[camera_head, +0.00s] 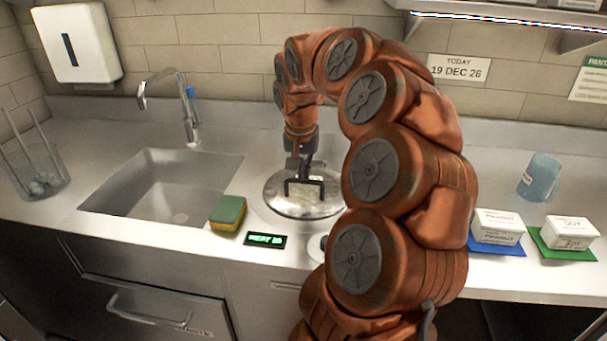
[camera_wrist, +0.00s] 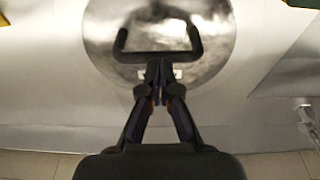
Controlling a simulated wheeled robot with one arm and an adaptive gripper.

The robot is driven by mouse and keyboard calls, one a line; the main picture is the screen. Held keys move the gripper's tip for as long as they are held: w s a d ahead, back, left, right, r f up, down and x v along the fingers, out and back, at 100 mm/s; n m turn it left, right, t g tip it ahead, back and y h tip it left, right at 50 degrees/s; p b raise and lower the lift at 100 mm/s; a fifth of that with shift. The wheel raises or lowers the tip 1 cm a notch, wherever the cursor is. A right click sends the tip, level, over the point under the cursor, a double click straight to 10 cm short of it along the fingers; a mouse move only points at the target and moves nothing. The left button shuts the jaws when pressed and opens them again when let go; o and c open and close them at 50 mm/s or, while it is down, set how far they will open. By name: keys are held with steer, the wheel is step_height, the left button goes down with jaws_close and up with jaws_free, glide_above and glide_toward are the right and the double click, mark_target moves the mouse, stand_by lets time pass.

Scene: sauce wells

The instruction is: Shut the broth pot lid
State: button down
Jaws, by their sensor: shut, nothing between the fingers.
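The broth pot lid (camera_head: 283,207) is a round, shiny metal disc with a black bar handle (camera_head: 304,188). It lies roughly flat over the round well in the counter, right of the sink. I cannot tell whether its rim is fully seated. In the wrist view the lid (camera_wrist: 105,45) fills the upper middle, with the handle (camera_wrist: 122,48) across it. My gripper (camera_head: 301,170) points down at the handle. In the wrist view its fingertips (camera_wrist: 160,66) are together beside the handle bar, with nothing between them. I cannot tell whether they touch the handle.
A green and yellow sponge (camera_head: 228,214) and a small lit display (camera_head: 265,240) sit left of the lid. The sink (camera_head: 165,190) is further left. Two white boxes (camera_head: 497,227) (camera_head: 570,233) and a blue cup (camera_head: 539,177) stand to the right, beyond my arm.

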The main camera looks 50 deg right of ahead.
stand_by(0.6)
steer(key=w+d+v, duration=0.1)
steer(key=d+v, duration=0.1)
steer(key=v, duration=1)
steer(key=shift+w+r, duration=0.4)
steer(key=shift+r, duration=0.25)
steer(key=s+a+f+n+g+y+p, duration=0.1)
steer(key=s+a+f+n+p, duration=0.2)
steer(key=a, duration=0.7)
steer(key=s+a+f+n+p, duration=0.1)
steer(key=s+a+n, duration=0.25)
steer(key=a, duration=0.75)
steer(key=s+a+f+n+p, duration=0.1)
steer(key=s+a+f, duration=0.2)
steer(key=s, duration=0.2)
steer(key=s+a+f+n+g+p, duration=0.1)
steer(key=s+a+f+n, duration=0.1)
steer(key=s, duration=0.4)
steer(key=s+a+f+n+g+y+p, duration=0.1)
steer(key=s+a+f, duration=0.3)
steer(key=s+a, duration=0.1)
steer(key=shift+s+f, duration=0.3)
steer(key=shift+s, duration=0.05)
